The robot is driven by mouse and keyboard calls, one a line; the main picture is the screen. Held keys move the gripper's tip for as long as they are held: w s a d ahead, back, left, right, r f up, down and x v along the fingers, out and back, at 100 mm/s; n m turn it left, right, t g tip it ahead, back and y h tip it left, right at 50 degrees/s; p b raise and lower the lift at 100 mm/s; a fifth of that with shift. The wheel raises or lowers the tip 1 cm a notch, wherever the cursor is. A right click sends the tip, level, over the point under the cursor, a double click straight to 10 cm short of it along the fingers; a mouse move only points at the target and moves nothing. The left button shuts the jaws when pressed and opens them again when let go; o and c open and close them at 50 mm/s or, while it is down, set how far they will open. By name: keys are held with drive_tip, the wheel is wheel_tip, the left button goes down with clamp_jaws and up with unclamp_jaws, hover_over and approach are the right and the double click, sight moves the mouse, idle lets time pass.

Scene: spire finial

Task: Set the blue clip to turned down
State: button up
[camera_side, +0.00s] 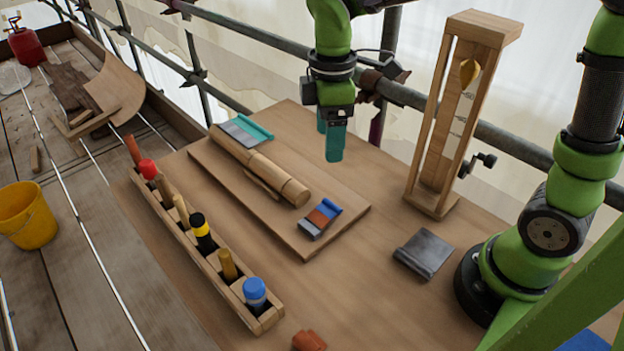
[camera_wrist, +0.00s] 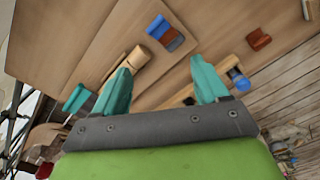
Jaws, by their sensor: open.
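The blue clip (camera_side: 331,207) is at the near right end of the wooden board (camera_side: 330,233), just beyond the end of the turned wooden piece (camera_side: 280,180). It has a blue edge, a rust-brown middle and a grey end, and looks low against the board. I cannot tell for sure which way its flap is turned. In the wrist view the blue clip (camera_wrist: 158,27) shows beyond my fingers. My gripper (camera_side: 330,150), with teal fingers, is open and empty above the table behind the board, apart from the clip. The fingers also show in the wrist view (camera_wrist: 163,78).
A wooden rack (camera_side: 205,262) of several tools runs along the left. A tall wooden frame (camera_side: 420,200) stands at right, with a grey plate (camera_side: 424,253) before it. A rust-coloured piece (camera_side: 309,341) lies in front.

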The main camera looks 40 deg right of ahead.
drive_tip(key=n, duration=0.7)
approach(325, 212)
wheel_tip(325, 212, down, 8)
drive_tip(key=shift+a+r, duration=0.1)
drive_tip(key=shift+a, duration=0.05)
drive_tip(key=shift+c, duration=0.3)
drive_tip(key=c, duration=1)
drive_tip(key=shift+d+f+y, duration=0.25)
drive_tip(key=shift+d+y, duration=0.05)
drive_tip(key=shift+y, duration=0.7)
drive_tip(key=shift+f+y, duration=0.2)
drive_tip(key=shift+y, duration=0.4)
